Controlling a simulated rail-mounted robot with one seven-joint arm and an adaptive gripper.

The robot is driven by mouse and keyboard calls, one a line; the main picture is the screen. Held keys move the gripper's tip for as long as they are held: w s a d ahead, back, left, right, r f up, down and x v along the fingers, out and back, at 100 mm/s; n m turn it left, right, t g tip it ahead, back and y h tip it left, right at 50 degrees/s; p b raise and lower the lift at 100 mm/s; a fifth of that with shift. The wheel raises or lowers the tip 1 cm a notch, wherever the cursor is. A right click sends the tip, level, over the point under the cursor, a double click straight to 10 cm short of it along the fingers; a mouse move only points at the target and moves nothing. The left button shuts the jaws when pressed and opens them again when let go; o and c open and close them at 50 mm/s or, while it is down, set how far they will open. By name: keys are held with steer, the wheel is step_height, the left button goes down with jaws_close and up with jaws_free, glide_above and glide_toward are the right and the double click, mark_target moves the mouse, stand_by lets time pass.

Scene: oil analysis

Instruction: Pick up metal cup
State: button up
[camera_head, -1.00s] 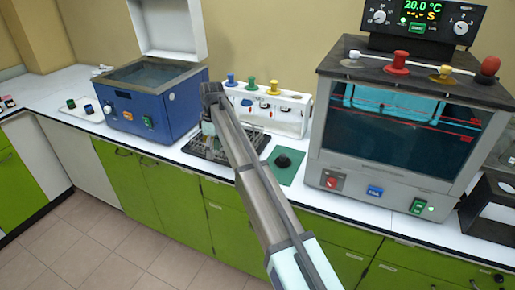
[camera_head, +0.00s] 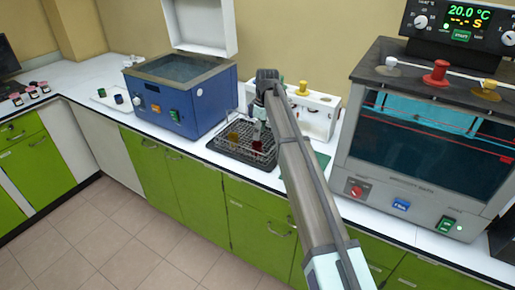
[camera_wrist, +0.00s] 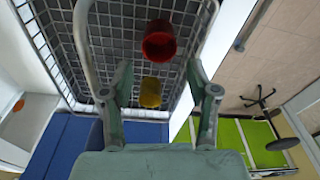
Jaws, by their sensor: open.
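My gripper (camera_head: 258,128) is over the wire basket (camera_head: 222,146) on the counter in the head view. In the wrist view my gripper (camera_wrist: 160,72) is open, with its two fingers apart and nothing clearly held. A red cup-like vessel (camera_wrist: 159,40) and a yellow one (camera_wrist: 150,93) show against the basket mesh. The yellow one appears between the fingers in the picture, but I cannot tell its depth. In the head view, an amber vessel (camera_head: 233,137) and a dark red one (camera_head: 256,146) stand in the basket. I cannot single out a plain metal cup.
A blue bath (camera_head: 185,98) with a raised white lid stands left of the basket. A white holder with a yellow knob (camera_head: 303,88) is behind my arm. A large glass-fronted bath (camera_head: 425,140) stands to the right. Small jars (camera_head: 30,90) sit far left.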

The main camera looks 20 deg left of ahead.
mark_target(257, 144)
steer(key=shift+a+f+p, duration=0.2)
steer(key=shift+f+p, duration=0.2)
steer(key=shift+f, duration=0.85)
steer(key=shift+a+f+p, duration=0.15)
steer(key=shift+f+p, duration=0.25)
steer(key=shift+f, duration=0.8)
steer(key=shift+a+f+p, duration=0.2)
steer(key=shift+f+p, duration=0.2)
steer(key=shift+f, duration=0.85)
steer(key=c, duration=0.9)
